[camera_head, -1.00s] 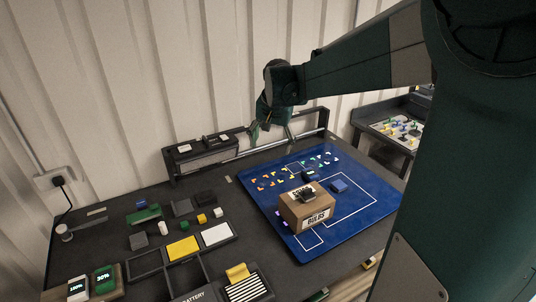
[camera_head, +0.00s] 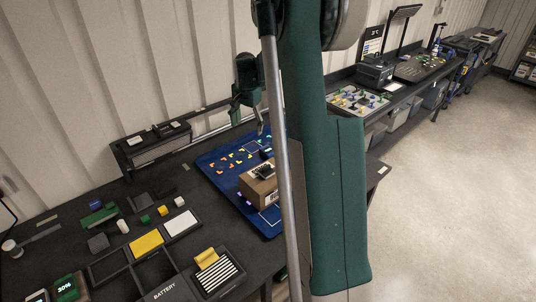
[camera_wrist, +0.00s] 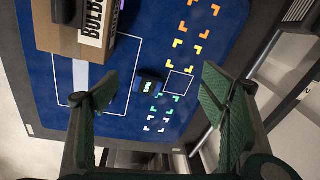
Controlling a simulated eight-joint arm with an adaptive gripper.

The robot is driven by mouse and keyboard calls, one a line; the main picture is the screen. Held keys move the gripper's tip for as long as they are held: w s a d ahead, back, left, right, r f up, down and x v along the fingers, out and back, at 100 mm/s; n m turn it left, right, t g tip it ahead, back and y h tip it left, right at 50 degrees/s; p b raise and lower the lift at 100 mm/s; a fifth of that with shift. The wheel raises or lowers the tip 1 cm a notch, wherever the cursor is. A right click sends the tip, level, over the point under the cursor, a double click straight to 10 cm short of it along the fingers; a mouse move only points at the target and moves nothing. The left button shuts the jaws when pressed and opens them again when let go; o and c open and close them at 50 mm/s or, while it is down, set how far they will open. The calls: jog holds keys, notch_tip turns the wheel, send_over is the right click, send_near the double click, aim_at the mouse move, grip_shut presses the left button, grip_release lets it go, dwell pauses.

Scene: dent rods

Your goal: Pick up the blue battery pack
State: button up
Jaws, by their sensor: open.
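A small dark blue pack (camera_wrist: 148,84) with a bright lettered label lies on the blue mat; I take it for the battery pack. It also shows behind the cardboard box in the head view (camera_head: 266,153), partly cut off by my arm. My gripper (camera_wrist: 158,80) is open and empty. Its fingers stand on either side of the pack in the wrist picture, apart from it and above the mat. In the head view my gripper (camera_head: 261,130) is above the mat's far side. A brighter blue block seen earlier on the mat is now hidden.
The cardboard bulbs box (camera_wrist: 75,38) stands close beside the pack, with a dark item (camera_head: 264,171) on top. Coloured corner marks (camera_wrist: 180,45) line the mat (camera_wrist: 215,40). A black rack (camera_head: 155,150) is behind. Trays and small blocks (camera_head: 147,241) fill the left.

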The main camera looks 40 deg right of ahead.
aim_at(268, 150)
jog(key=d+f+m, duration=0.1)
jog(key=d+f, duration=0.3)
jog(key=f, duration=0.1)
jog(key=w+d+f+m, duration=0.1)
jog(key=d+f, duration=0.4)
jog(key=w+d+f+m+g, duration=0.1)
jog(key=d+f, duration=0.4)
jog(key=shift+w+m+y+b, duration=0.1)
jog(key=shift+m+y+b, duration=0.2)
jog(key=shift+m+b, duration=0.1)
jog(key=shift+f, duration=1.3)
jog(key=shift+f, duration=2.6)
jog(key=shift+c, duration=0.2)
jog(key=c, duration=1.1)
